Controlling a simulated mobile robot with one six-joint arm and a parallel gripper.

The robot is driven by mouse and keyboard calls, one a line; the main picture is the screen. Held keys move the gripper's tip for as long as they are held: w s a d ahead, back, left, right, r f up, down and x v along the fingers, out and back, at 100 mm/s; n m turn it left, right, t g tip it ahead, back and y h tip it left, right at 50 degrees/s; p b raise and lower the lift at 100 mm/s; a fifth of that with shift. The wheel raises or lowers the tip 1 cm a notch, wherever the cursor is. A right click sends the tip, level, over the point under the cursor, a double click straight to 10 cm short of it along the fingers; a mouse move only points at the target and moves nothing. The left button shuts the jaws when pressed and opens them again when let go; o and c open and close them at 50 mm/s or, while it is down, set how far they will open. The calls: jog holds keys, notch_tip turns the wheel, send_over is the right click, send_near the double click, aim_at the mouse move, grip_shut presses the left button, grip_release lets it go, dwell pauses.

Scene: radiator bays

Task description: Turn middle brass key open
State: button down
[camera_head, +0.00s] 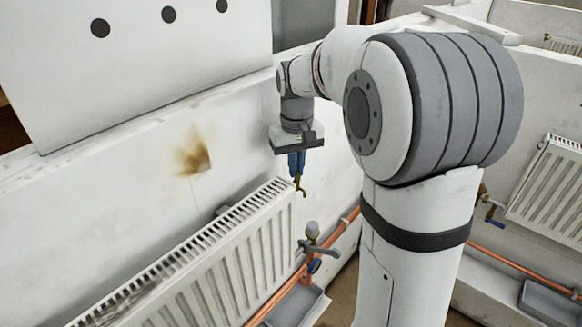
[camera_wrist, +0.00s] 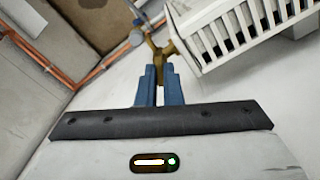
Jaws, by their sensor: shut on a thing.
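A small brass key (camera_head: 300,187) is at the top right end of the near white radiator (camera_head: 190,270). My gripper (camera_head: 297,168) points down with its blue fingers shut on the upper part of this key. In the wrist view, the brass key (camera_wrist: 160,48) shows between and beyond the blue fingertips (camera_wrist: 158,70), beside the radiator's corner (camera_wrist: 235,30). Its lower end forks or bends. The fingers cover part of it, so how far it is turned is hard to tell.
A valve with a grey handle (camera_head: 315,243) and copper pipe (camera_head: 290,285) sit below the radiator's end, above a grey tray (camera_head: 298,308). Another radiator (camera_head: 550,195) with a brass fitting (camera_head: 490,203) is at the right. The wall has a brown stain (camera_head: 192,155).

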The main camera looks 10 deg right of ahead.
jog(key=shift+w+r+n, duration=0.15)
jog(key=shift+n, duration=0.25)
jog(key=c, duration=1.6)
grip_release()
notch_tip(320, 180, up, 8)
jog(key=shift+f+b, duration=0.2)
jog(key=shift+b, duration=0.25)
jog(key=s+f+t, duration=0.1)
jog(key=s+f, duration=0.2)
jog(key=s, duration=0.4)
jog(key=s+f+m+t, duration=0.1)
jog(key=s+f, duration=0.2)
jog(key=s, duration=0.4)
jog(key=s+f+m+t, duration=0.1)
jog(key=s+f, duration=0.2)
jog(key=s, duration=0.4)
jog(key=shift+s+a+f, duration=0.2)
jog(key=shift+s+f, duration=0.1)
jog(key=shift+f, duration=0.1)
